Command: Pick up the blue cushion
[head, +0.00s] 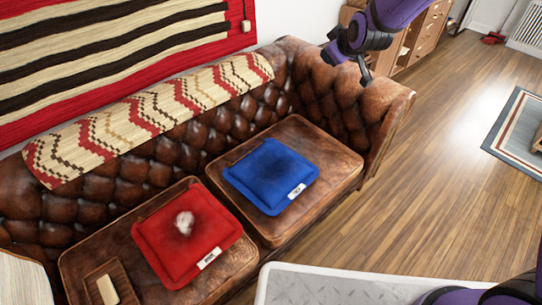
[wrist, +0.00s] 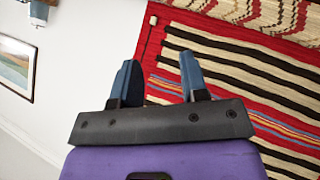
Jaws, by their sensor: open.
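The blue cushion (head: 270,172) lies flat on the right seat of the brown leather sofa (head: 330,165), with a white tag on its front edge. My gripper (head: 347,66) is above the sofa's right end, up and to the right of the blue cushion and apart from it. In the wrist view my gripper (wrist: 157,68) has its two blue-grey fingers spread with nothing between them. That view faces the wall and the striped hanging, and the cushion is not in it.
A red cushion (head: 180,245) with a small white thing on it lies on the left seat. A striped wall hanging (wrist: 235,75) is behind the sofa. A wooden cabinet (head: 420,40) stands beyond the right armrest. Wood floor (head: 430,180) is open at right.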

